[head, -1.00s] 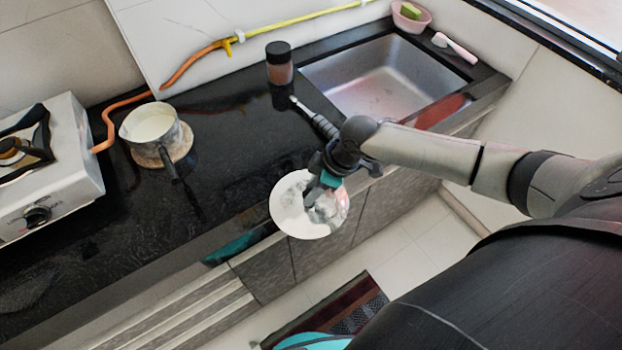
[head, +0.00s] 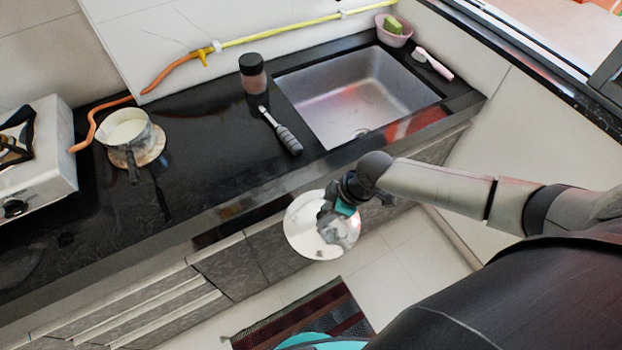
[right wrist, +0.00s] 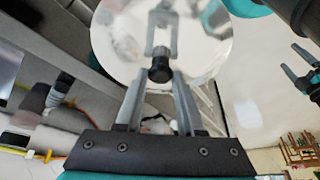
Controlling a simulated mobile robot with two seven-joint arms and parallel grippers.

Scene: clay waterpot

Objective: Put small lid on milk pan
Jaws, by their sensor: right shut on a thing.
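The small lid (head: 301,231) is a round, shiny silver disc, held in front of the counter's edge in the head view. My right gripper (head: 333,218) is shut on its dark knob, which shows between the fingers in the right wrist view (right wrist: 159,72). The lid's plate (right wrist: 112,48) fills the top middle there. The milk pan (head: 128,127) stands uncovered at the left on the counter, with pale contents and its dark handle pointing toward me. The lid is well to the right of the pan and apart from it. My left gripper (right wrist: 301,72) shows at the right wrist view's right edge, fingers apart.
The pan sits on a round wooden board (head: 153,152). A stove (head: 45,150) is left of it, with an orange hose behind. The counter's front middle is clear.

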